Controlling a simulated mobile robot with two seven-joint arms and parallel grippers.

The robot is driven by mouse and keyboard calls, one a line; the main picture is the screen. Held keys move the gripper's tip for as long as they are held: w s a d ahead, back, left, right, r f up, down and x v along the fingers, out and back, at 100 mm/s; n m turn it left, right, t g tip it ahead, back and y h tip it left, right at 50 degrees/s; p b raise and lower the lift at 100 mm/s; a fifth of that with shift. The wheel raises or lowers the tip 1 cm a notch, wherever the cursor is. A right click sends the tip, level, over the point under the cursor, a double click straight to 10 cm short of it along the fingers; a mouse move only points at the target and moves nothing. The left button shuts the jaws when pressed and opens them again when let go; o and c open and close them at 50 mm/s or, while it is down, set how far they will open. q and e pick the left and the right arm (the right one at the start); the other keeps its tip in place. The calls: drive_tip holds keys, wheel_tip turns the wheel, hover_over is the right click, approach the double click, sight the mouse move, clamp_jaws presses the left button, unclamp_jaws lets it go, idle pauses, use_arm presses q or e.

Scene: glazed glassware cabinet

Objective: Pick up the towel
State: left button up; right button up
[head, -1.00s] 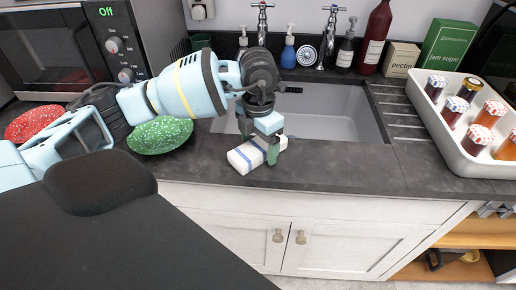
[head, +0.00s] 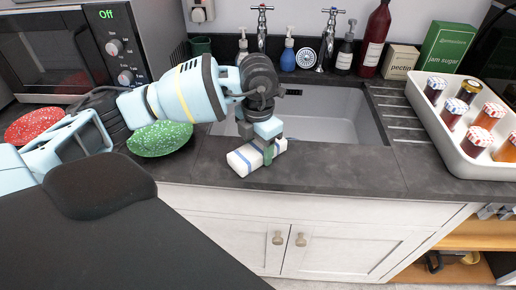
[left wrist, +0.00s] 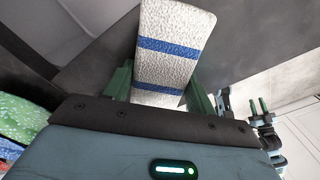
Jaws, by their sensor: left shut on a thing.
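The towel (head: 246,158) is a folded white block with blue stripes at the front edge of the dark counter, just before the sink. My left gripper (head: 268,153) comes down over it from above and is shut on it. In the left wrist view the towel (left wrist: 172,72) lies between the two green fingers of the left gripper (left wrist: 158,90), its blue stripes running across. The head view does not show clearly whether the towel touches the counter. In the left wrist view, another gripper with green fingers (left wrist: 260,106) shows small at the right, and its opening is unclear.
The sink (head: 325,115) lies behind the towel. A green speckled plate (head: 160,138) and a red one (head: 34,124) are at the left by the microwave (head: 60,50). A white tray of jars (head: 455,150) stands at the right. Counter right of the towel is clear.

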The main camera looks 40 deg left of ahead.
sight(258, 146)
use_arm(q)
drive_tip(key=shift+r, duration=0.5)
wheel_tip(258, 146, up, 2)
drive_tip(key=shift+r, duration=0.15)
drive_tip(key=s+d+r, duration=0.1)
drive_tip(key=s+d, duration=0.1)
drive_tip(key=s, duration=1.4)
drive_tip(key=shift+r+b, duration=0.3)
drive_tip(key=shift+b, duration=0.15)
